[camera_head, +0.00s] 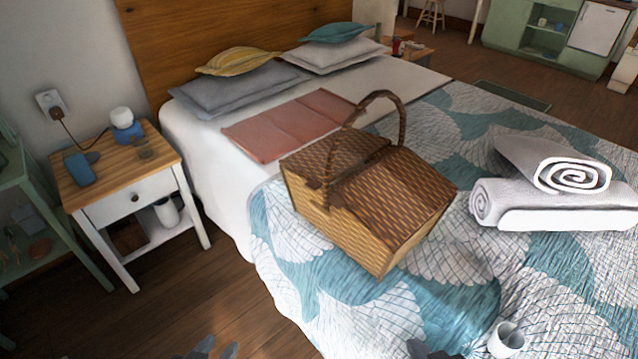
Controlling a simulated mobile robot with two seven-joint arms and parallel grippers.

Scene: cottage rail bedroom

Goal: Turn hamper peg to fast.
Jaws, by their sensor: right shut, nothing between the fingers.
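A brown wicker hamper (398,208) stands on the bed, its lid closed and its arched handle (329,150) upright. The peg cannot be made out on the hamper at this distance. My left gripper (216,349) just enters at the bottom edge, left of the hamper, with two tips apart and nothing seen between them. My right gripper (420,349) enters at the bottom edge below the hamper. It is shut and empty. Both grippers are well apart from the hamper and mostly cut off by the picture edge.
White rolled towels (540,190) lie right of the hamper, and a white cup-like thing (506,340) sits near the bottom edge. A folded pink cloth (290,124) lies behind the hamper. A nightstand (165,163) stands left of the bed.

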